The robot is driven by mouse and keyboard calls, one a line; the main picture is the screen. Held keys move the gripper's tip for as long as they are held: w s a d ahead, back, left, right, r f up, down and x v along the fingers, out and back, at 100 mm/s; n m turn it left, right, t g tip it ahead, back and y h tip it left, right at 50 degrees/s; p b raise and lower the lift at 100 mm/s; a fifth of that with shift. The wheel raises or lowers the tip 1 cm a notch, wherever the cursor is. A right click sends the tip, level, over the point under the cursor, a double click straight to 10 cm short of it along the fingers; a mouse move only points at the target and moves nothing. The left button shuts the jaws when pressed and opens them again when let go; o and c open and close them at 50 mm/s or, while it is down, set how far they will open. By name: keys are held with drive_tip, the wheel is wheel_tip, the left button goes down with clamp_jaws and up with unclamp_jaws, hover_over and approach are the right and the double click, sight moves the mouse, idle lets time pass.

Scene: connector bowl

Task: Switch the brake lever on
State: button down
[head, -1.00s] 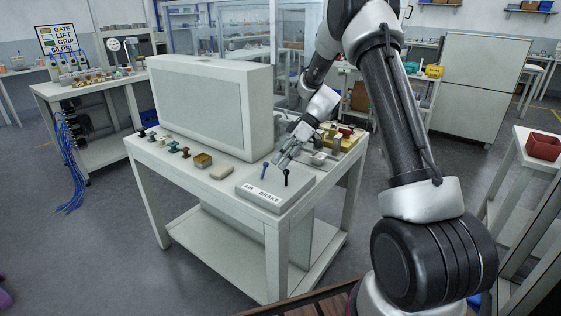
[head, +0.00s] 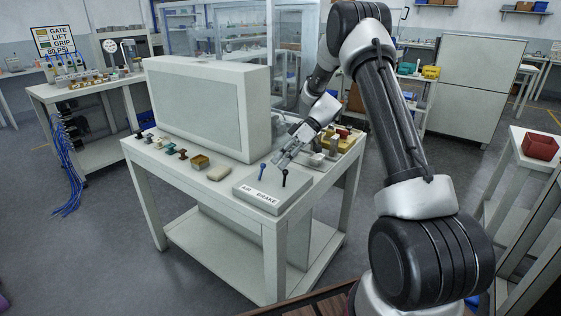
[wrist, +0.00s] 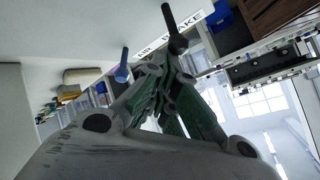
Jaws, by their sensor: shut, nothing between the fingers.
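A grey control box (head: 250,187) with a white label reading "AIR" and "BRAKE" sits at the front of the white table. Two levers stand on it: a blue one (head: 262,170) on the AIR side and a black one (head: 284,177) on the BRAKE side. In the wrist view the blue lever (wrist: 122,66) is left of the fingertips and the black lever (wrist: 175,30) is just beyond them. My gripper (head: 277,164) is shut and empty, behind and above the levers. Its fingers (wrist: 158,78) look close to the black lever; I cannot tell whether they touch it.
A large pale cabinet (head: 208,105) stands on the table behind the box. Small valves, a brown box (head: 200,161) and a beige block (head: 220,173) line the left side. Yellow and metal parts (head: 340,141) lie at right, beside my gripper.

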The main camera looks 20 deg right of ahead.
drive_tip(key=shift+w+d+f, duration=0.2)
drive_tip(key=shift+w+d, duration=0.1)
drive_tip(key=shift+d, duration=0.15)
idle(0.4)
drive_tip(key=shift+r, duration=0.8)
drive_tip(key=shift+a, duration=0.1)
drive_tip(key=w+d+r, duration=0.4)
drive_tip(key=d+r, duration=0.1)
drive_tip(key=r, duration=0.1)
drive_tip(key=shift+w+d+r, duration=0.2)
drive_tip(key=shift+w+r, duration=0.05)
drive_tip(key=shift+w, duration=0.05)
idle(0.4)
